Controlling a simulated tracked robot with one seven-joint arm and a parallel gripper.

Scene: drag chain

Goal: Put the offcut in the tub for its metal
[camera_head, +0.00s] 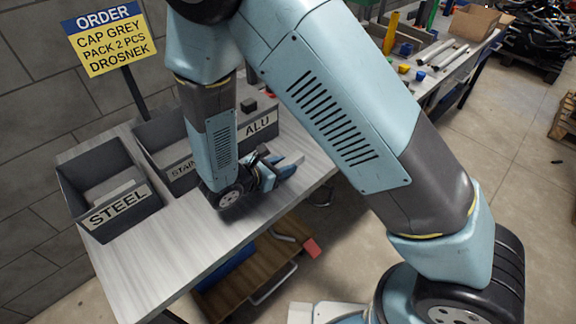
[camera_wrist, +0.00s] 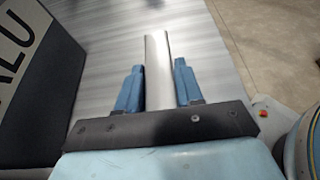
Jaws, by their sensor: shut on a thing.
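My gripper (camera_head: 284,171) is low over the bench in front of the ALU tub and points right. In the wrist view its two blue fingers (camera_wrist: 159,88) are shut on the offcut (camera_wrist: 157,60), a long, pale, silvery metal piece reaching out past the fingertips. The offcut's pale end (camera_head: 293,160) also shows in the head view. Three grey tubs stand along the bench: the STEEL tub (camera_head: 70,187) at left, a tub labelled STAIN..., its label partly hidden by my arm (camera_head: 147,150), and the ALU tub (camera_head: 258,126) at right. The ALU tub's wall (camera_wrist: 48,100) is left of my gripper in the wrist view.
The grey bench (camera_head: 165,262) is clear in front of the STEEL tub. Pale material lies in the STEEL tub. A yellow and blue order sign (camera_head: 110,40) stands behind. A wooden cart (camera_head: 240,285) is below the bench. A cluttered second table (camera_head: 440,65) stands at right.

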